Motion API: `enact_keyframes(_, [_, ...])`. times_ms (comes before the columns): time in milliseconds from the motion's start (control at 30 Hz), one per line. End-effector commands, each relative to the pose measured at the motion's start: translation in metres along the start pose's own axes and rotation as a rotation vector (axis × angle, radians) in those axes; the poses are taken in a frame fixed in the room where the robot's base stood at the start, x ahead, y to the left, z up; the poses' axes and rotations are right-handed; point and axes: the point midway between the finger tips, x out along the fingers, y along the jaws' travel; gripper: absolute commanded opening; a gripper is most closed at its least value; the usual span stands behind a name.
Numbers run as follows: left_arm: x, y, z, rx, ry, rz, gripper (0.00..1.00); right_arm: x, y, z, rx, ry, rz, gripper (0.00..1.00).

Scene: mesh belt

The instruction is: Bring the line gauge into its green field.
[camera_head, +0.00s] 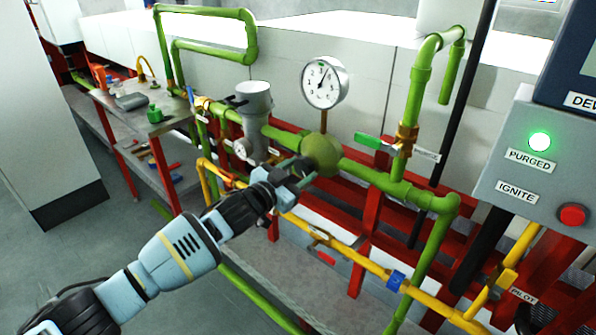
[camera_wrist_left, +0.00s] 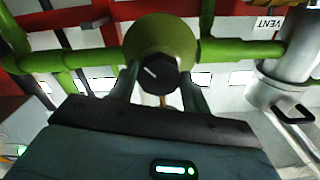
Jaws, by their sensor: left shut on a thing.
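The line gauge (camera_head: 324,83) is a round white dial on a stem above the green pipe. My left gripper (camera_head: 298,174) is at this knob. In the left wrist view its fingers (camera_wrist_left: 158,90) lie on both sides of the knob, shut on it. My right gripper is out of view.
A grey panel (camera_head: 490,140) at right has a lit green PURGED lamp (camera_head: 540,141) and a red button (camera_head: 572,215). A green-handled valve (camera_head: 370,141) stands right of the gauge. Yellow pipe (camera_head: 340,246) runs below. A workbench (camera_head: 120,115) is at left.

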Motion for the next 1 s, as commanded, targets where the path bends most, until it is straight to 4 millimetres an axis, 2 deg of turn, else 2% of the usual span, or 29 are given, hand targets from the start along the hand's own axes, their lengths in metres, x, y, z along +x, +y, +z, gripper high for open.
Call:
enact_keyframes(500, [0.0000, -0.0013, -0.0007, 0.360, -0.001, 0.000, 0.25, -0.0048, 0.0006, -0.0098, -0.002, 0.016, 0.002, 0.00])
enact_keyframes(1000, [-0.0001, -0.0011, 0.0004, 0.450, -0.002, 0.000, 0.25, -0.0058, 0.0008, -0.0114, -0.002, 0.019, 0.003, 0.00])
